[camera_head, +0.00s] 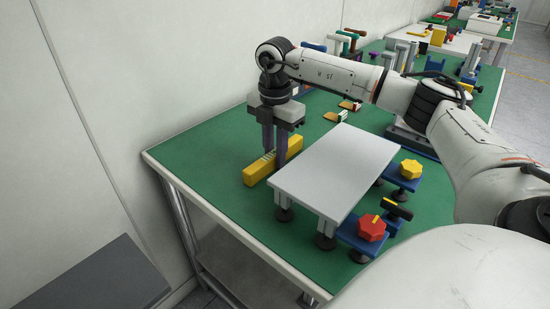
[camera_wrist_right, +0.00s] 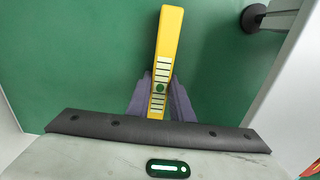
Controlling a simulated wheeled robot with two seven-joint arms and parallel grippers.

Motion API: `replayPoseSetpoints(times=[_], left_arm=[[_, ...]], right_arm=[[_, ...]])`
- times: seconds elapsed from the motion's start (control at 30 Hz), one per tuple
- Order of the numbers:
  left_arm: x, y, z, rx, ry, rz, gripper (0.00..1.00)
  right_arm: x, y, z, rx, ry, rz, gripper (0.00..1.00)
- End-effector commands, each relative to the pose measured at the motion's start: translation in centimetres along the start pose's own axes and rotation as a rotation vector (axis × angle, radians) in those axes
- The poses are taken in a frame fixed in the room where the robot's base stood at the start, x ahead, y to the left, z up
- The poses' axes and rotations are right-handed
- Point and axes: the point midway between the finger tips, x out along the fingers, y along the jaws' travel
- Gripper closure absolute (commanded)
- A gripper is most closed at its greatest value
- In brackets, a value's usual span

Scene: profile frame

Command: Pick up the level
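The level is a yellow bar (camera_head: 262,170) with a pale marked strip on it, at the left part of the green table. It also shows in the right wrist view (camera_wrist_right: 169,40), running up from between the fingers. My right gripper (camera_head: 274,160) points down with one dark finger on each side of the level. In the right wrist view its fingers (camera_wrist_right: 159,85) lie close against both sides of the bar, with no clear gap. I see no clear gap under the level; it appears at table height. My left gripper is not in view.
A grey raised plate (camera_head: 337,170) on black feet stands just right of the level. Blue blocks with a yellow knob (camera_head: 411,169) and a red knob (camera_head: 371,228) stand beside it. Several tools and clamps crowd the table's far side. The green table (camera_head: 205,160) is clear left of the level.

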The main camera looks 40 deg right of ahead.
Motion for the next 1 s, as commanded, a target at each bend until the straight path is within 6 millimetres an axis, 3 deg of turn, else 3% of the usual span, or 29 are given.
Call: replayPoseSetpoints(times=[0.37,0.8,1.0], left_arm=[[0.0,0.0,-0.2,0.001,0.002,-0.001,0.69],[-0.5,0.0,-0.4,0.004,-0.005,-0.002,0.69],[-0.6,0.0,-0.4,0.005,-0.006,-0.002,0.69]], right_arm=[[-0.7,0.1,0.0,0.000,0.001,0.004,1.00],[-8.6,0.1,0.0,0.000,0.001,0.004,1.00],[-10.1,0.1,0.0,0.000,0.001,0.003,1.00]])
